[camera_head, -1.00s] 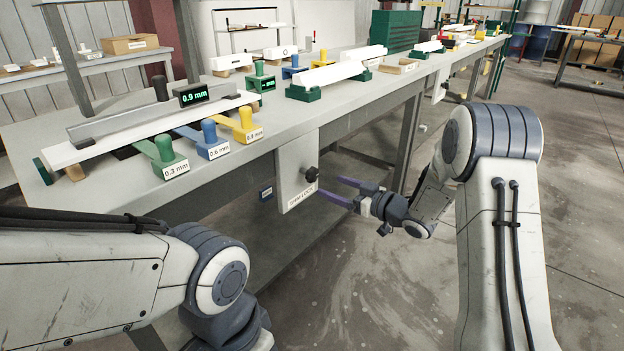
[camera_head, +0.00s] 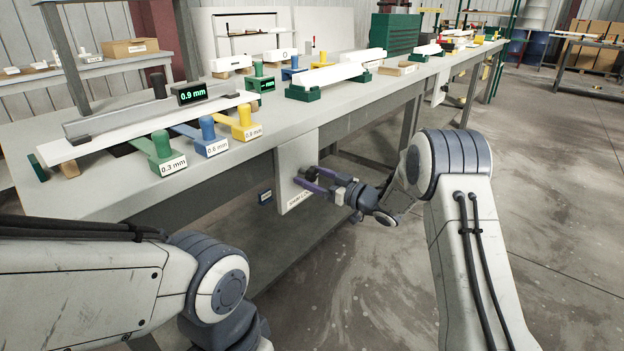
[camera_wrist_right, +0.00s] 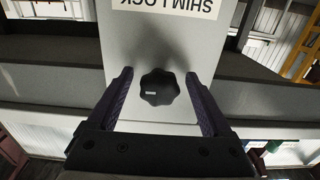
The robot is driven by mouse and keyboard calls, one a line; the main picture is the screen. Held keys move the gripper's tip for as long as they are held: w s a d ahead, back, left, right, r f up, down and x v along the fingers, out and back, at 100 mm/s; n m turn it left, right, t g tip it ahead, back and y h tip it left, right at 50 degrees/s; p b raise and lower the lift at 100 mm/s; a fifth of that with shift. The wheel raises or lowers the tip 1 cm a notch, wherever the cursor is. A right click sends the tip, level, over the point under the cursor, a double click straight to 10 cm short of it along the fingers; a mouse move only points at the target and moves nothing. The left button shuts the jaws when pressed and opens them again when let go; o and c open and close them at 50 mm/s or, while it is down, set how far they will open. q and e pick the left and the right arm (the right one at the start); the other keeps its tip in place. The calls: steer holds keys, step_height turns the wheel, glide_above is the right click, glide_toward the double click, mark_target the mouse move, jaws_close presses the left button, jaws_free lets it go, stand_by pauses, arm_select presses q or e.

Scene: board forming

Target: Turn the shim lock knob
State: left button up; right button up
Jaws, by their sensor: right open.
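The shim lock knob (camera_wrist_right: 160,87) is a black lobed knob on a light grey panel (camera_head: 292,158) that hangs at the bench's front edge. In the right wrist view it sits between the two purple fingers of my right gripper (camera_wrist_right: 165,92), with a gap on each side. The gripper is open. In the head view my right gripper (camera_head: 308,180) is at the panel and its fingers partly cover the knob. The panel's SHIM LOCK label (camera_wrist_right: 172,8) shows upside down in the wrist view. My left arm comes in at the lower left; its gripper is out of view.
The workbench (camera_head: 225,165) runs along the left and back. On it are green, blue and yellow shim handles labelled 0.3 (camera_head: 163,150), 0.6 (camera_head: 210,135) and 0.8 mm (camera_head: 245,122). A green display (camera_head: 192,95) reads 0.9 mm. The floor to the right is clear.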

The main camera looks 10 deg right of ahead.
jaws_close()
